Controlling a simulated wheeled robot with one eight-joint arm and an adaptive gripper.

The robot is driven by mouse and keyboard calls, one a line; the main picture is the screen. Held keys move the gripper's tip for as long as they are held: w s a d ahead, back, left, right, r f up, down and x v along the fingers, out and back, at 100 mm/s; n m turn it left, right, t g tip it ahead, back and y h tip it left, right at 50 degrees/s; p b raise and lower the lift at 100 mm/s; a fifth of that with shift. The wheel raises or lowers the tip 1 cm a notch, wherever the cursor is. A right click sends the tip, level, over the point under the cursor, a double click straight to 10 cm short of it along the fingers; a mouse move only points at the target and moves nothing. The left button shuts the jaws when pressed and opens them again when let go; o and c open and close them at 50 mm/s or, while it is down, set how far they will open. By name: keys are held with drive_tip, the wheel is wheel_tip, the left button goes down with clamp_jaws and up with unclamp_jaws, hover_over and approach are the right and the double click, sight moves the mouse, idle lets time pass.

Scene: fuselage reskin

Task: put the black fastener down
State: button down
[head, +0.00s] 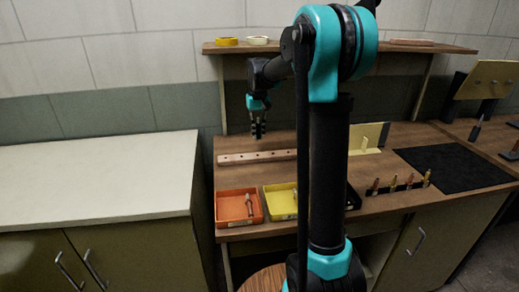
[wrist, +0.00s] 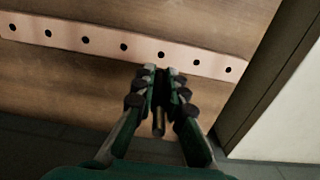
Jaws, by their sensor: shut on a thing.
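My gripper (head: 258,131) is above the wooden workbench, over the pale drilled strip (head: 256,157) in the head view. In the wrist view my gripper (wrist: 163,72) is shut on the black fastener (wrist: 158,121), a small dark cylinder between the fingers. Its far end is hidden by the fingertips. The strip (wrist: 100,41) has a row of several dark holes and crosses the wrist view beyond the fingertips. I cannot tell the fastener's exact height above the bench.
An orange tray (head: 221,222) holding a small metal piece and a yellow tray (head: 271,213) stand at the bench front. Several fasteners (head: 409,181) stand upright at right, near a black mat (head: 455,168). A shelf (head: 228,48) runs behind. A white-topped cabinet (head: 95,180) is at left.

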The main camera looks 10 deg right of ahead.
sight(258, 124)
drive_tip(key=shift+a+f, duration=0.1)
drive_tip(key=shift+f, duration=3.6)
drive_tip(key=shift+f, duration=0.15)
drive_tip(key=c, duration=1.6)
unclamp_jaws()
wheel_tip(258, 124, up, 12)
drive_tip(key=shift+r, duration=0.2)
